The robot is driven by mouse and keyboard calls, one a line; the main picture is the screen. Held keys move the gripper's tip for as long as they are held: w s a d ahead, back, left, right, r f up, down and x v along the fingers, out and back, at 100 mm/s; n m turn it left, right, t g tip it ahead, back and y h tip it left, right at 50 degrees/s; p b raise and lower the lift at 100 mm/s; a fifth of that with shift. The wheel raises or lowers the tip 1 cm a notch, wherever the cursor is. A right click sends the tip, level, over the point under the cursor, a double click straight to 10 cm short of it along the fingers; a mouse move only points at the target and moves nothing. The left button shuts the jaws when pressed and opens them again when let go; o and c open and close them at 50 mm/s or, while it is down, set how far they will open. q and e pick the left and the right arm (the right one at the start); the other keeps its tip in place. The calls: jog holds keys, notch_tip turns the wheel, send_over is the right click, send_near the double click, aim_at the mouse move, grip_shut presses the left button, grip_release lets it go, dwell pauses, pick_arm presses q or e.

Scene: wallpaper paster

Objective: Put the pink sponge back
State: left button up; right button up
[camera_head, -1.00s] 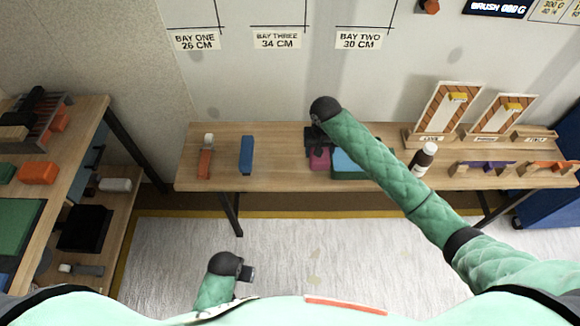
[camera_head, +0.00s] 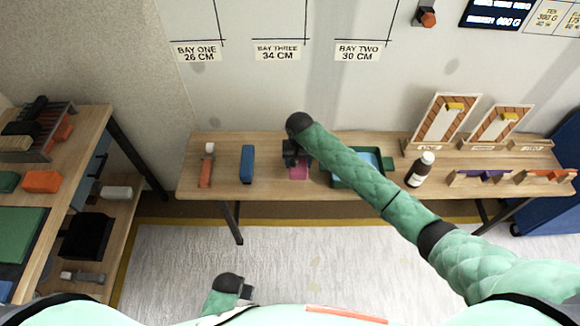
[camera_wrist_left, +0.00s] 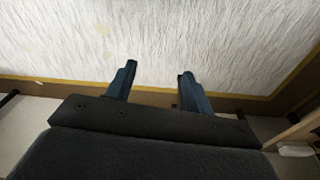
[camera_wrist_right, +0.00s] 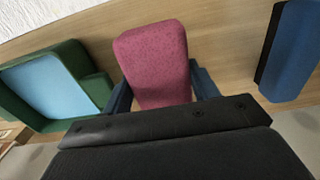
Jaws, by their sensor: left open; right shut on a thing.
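The pink sponge (camera_head: 299,172) is at the middle of the long wooden table, just left of the green tray. My right gripper (camera_head: 292,160) is over it, and the right wrist view shows the sponge (camera_wrist_right: 154,62) between its two fingers (camera_wrist_right: 160,92). The gripper is shut on the sponge. I cannot tell whether the sponge touches the table. My left gripper (camera_head: 246,291) is low in front of my body, away from the table. In the left wrist view its fingers (camera_wrist_left: 158,88) are apart with nothing between them.
A green tray (camera_head: 343,181) with a light blue inside lies right of the sponge. A blue block (camera_head: 247,164) and an orange-handled tool (camera_head: 206,168) lie to the left. A side table (camera_head: 75,150) is at far left.

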jog(key=a+f, duration=0.1)
jog(key=w+a+f, duration=0.1)
jog(key=a, duration=0.1)
jog(key=shift+w+p, duration=0.1)
jog(key=shift+p, duration=0.2)
jog(key=shift+f, duration=0.3)
notch_tip(320, 180, down, 3)
jog(key=shift+r+p, duration=0.2)
jog(key=shift+p, duration=0.95)
jog(key=shift+f, duration=0.2)
pick_arm(q)
notch_tip(320, 180, down, 9)
jog(key=s+a, duration=0.2)
jog(key=shift+t, duration=0.3)
pick_arm(e)
jog(key=o, duration=1)
jog(key=shift+f, duration=0.1)
